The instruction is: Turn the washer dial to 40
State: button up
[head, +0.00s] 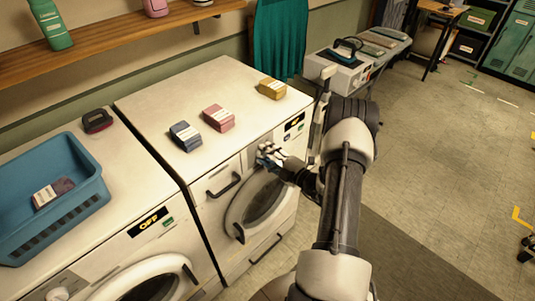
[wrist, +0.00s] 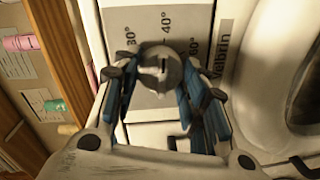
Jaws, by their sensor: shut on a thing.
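The washer (head: 215,185) on the right has a white front with a round door. Its dial (wrist: 160,68) is a rounded grey knob in the wrist view, on a grey panel printed 30°, 40° and 60°. The 40° mark (wrist: 167,24) is above the knob, 30° to its left and 60° to its right. A short dark mark shows on the knob; I cannot tell exactly which number it points to. My gripper (wrist: 160,84) has its blue-padded fingers on either side of the dial, shut on it. In the head view my gripper (head: 270,158) is at the washer's upper front and covers the dial.
A second washer (head: 140,245) with an OFF display stands at left, bearing a blue basket (head: 92,205). Blue, pink (head: 218,118) and yellow boxes lie on the right washer's top. A wooden shelf (head: 110,45) runs above. Open floor (head: 440,170) lies to the right.

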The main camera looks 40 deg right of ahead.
jog(key=shift+m, duration=0.6)
jog(key=o, duration=1.1)
jog(key=shift+c, duration=0.2)
jog(key=s+d+r, duration=0.1)
jog(key=s, duration=1.1)
